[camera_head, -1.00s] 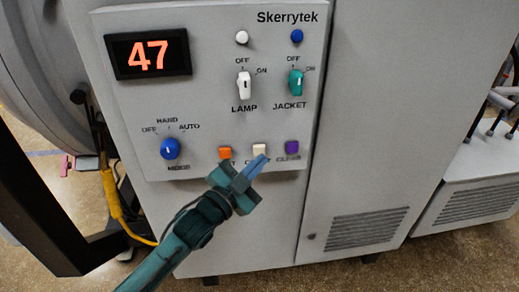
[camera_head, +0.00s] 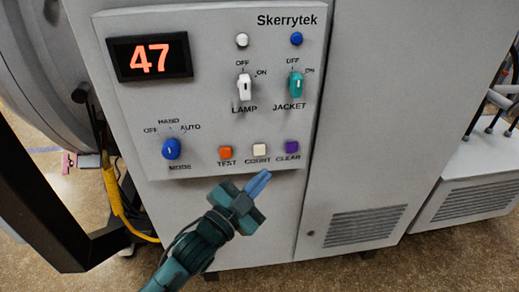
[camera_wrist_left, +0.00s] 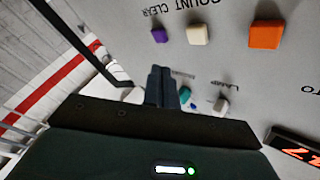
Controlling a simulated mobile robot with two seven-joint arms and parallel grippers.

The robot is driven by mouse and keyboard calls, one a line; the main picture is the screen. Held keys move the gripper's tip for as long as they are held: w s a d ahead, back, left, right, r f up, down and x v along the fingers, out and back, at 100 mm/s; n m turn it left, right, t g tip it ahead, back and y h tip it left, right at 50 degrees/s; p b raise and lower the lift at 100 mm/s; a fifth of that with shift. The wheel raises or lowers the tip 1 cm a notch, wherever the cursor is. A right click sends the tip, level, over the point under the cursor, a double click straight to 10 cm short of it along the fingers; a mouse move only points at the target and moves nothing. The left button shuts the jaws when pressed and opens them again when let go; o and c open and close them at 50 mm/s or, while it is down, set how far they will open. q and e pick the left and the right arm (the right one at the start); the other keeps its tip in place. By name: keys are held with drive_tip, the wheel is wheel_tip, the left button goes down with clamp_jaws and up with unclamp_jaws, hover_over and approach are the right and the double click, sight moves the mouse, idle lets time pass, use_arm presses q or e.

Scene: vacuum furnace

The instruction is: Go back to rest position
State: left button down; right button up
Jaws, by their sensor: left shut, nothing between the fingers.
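My left gripper (camera_head: 258,183) is shut and empty, its blue fingers together, just below the row of buttons and apart from them in the head view. Its closed fingers also show in the left wrist view (camera_wrist_left: 161,84). The grey control panel (camera_head: 215,100) carries an orange TEST button (camera_head: 225,153), a white COUNT button (camera_head: 260,150) and a purple CLEAR button (camera_head: 292,147). The display (camera_head: 149,57) reads 47. The blue MODE knob (camera_head: 171,149), white LAMP switch (camera_head: 245,87) and teal JACKET switch (camera_head: 295,85) are unobstructed. My right gripper is out of view.
The grey cabinet (camera_head: 370,120) fills the right, with a vent (camera_head: 365,225) low down. A dark frame (camera_head: 40,200) and a yellow cable fitting (camera_head: 112,192) stand at the left. Speckled floor (camera_head: 400,270) is open in front.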

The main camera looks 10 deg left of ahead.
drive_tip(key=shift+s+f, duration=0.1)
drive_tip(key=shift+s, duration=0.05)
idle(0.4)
